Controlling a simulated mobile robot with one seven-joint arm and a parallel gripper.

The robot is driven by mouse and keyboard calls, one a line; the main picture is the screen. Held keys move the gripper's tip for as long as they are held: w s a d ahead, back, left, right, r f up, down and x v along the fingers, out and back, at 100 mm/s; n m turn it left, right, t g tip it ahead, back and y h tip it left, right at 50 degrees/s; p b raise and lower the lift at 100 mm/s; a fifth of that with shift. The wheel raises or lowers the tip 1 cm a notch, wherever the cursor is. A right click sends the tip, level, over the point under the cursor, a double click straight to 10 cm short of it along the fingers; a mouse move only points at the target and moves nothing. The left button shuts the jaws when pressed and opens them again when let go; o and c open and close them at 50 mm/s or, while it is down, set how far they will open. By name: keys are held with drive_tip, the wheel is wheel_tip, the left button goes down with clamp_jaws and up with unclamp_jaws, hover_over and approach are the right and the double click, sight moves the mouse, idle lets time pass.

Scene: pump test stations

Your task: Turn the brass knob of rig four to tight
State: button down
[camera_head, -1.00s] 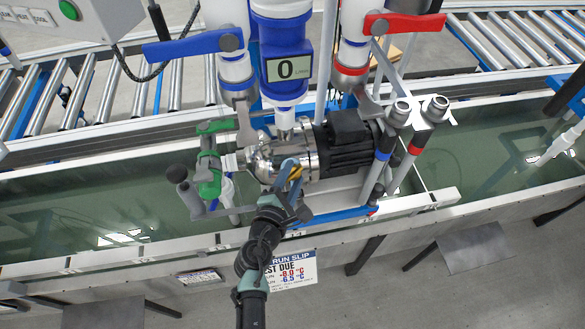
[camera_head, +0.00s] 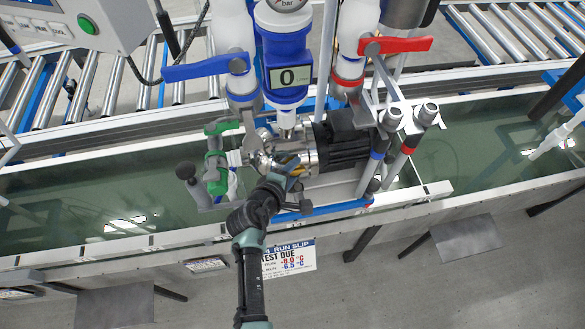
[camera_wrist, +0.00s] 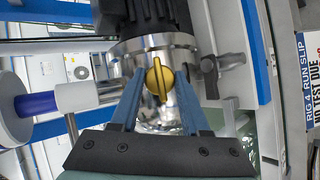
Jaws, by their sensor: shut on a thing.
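The brass knob (camera_wrist: 157,79) shows in the wrist view on the shiny steel front of the pump (camera_wrist: 160,46). Its raised grip bar stands near upright in that picture. The two blue fingers of my gripper (camera_wrist: 158,92) lie on either side of the knob and are shut on it. In the head view my gripper (camera_head: 290,168) reaches the steel end of the pump (camera_head: 330,140), and the knob is mostly hidden there by the fingers. A run slip (camera_wrist: 308,85) reading "RIG 4" is at the right of the wrist view.
A blue-handled valve (camera_head: 205,66) and a red-handled valve (camera_head: 395,45) flank the display reading 0. A green clamp (camera_head: 216,160) stands left of the pump, and grey-capped pipes (camera_head: 410,130) stand right. A water trough (camera_head: 90,200) runs beneath, with a roller conveyor (camera_head: 500,40) behind.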

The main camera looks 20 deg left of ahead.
idle(0.4)
drive_tip(key=shift+c, duration=1.9)
unclamp_jaws()
drive_tip(key=shift+s+r, duration=0.1)
drive_tip(key=shift+s, duration=0.05)
drive_tip(key=v, duration=1.2)
drive_tip(key=shift+s+r, duration=0.2)
drive_tip(key=shift+s, duration=0.05)
